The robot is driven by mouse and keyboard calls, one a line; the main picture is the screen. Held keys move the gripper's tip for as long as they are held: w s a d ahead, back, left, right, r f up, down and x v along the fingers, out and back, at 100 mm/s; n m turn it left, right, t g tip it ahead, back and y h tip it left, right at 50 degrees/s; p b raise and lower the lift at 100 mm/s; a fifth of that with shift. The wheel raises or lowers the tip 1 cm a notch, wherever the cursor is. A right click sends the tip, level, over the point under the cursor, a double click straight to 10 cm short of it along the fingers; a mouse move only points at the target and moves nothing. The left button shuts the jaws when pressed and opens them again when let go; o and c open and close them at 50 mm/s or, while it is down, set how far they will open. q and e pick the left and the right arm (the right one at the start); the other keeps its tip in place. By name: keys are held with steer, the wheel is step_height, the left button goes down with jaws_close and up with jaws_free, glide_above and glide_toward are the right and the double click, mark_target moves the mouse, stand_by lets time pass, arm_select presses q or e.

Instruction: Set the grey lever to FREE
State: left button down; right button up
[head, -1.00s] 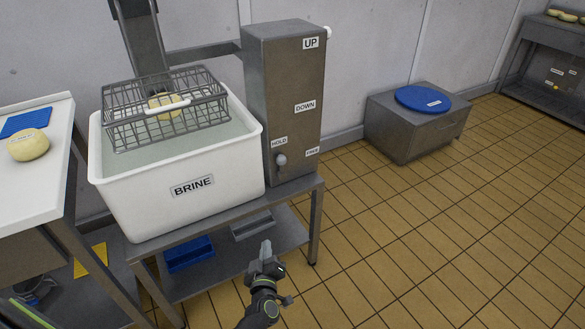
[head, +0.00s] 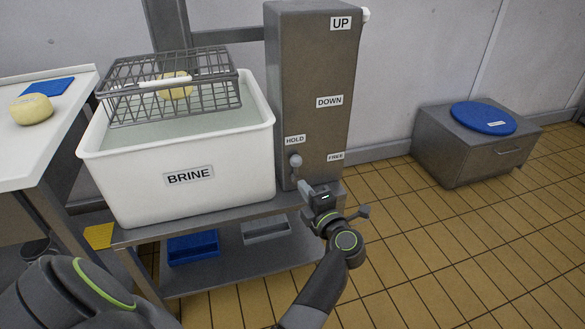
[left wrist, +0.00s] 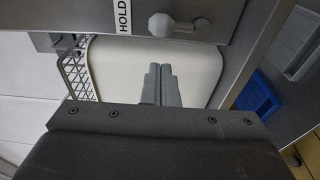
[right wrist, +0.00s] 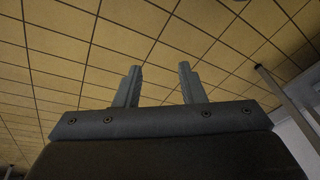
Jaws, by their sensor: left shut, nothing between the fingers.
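The grey lever (head: 295,161) is on the front of the tall grey cabinet (head: 308,95). Its knob sits just below the HOLD label (head: 295,140), and the FREE label (head: 336,157) is to its right. In the left wrist view the lever's knob (left wrist: 160,25) shows beside the HOLD label, ahead of the fingers. My left gripper (head: 303,187) is shut and empty, just below the knob, with a small gap seeming to lie between them. Its closed fingers (left wrist: 160,82) also show in the left wrist view. My right gripper (right wrist: 159,80) is open and empty over the tiled floor.
A white BRINE vat (head: 150,189) stands left of the cabinet, with a wire basket (head: 120,103) holding a pale cheese (head: 177,91) over it. UP (head: 341,23) and DOWN (head: 329,101) labels are higher on the cabinet.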

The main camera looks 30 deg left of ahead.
arm_select(q)
steer(key=b, duration=0.1)
glide_toward(283, 159)
steer(key=x, duration=0.5)
steer(key=shift+w+a+f, duration=0.1)
steer(key=shift+a+f, duration=0.05)
steer(key=shift+w+a, duration=0.25)
steer(key=shift+a, duration=0.15)
arm_select(e)
steer(key=shift+w+a+r+t, duration=0.2)
steer(key=shift+r+t, duration=0.1)
steer(key=shift+r, duration=0.4)
